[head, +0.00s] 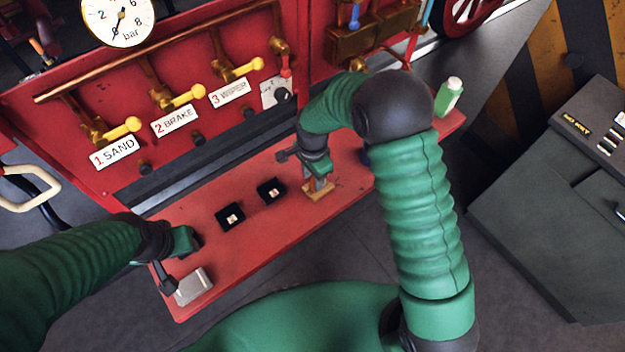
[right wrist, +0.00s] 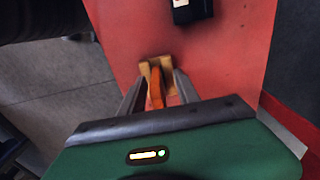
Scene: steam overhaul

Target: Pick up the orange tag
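The orange tag (right wrist: 156,88) stands upright in or against a small wooden holder (right wrist: 145,68) in the right wrist view. My right gripper (right wrist: 160,80) points at it, with one finger on each side of the tag and gaps showing between. In the head view my right gripper (head: 318,178) is just above the wooden holder (head: 320,193) on the red shelf (head: 275,225); the tag is not clear there. My left gripper (head: 168,280) is at the shelf's left end, beside a grey metal box (head: 193,287); its finger gap is not clear.
Two small black boxes (head: 230,216) (head: 271,190) lie on the shelf left of the holder. Yellow-handled levers (head: 180,98) stick out of the red panel behind. A grey cabinet (head: 540,200) is at the right.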

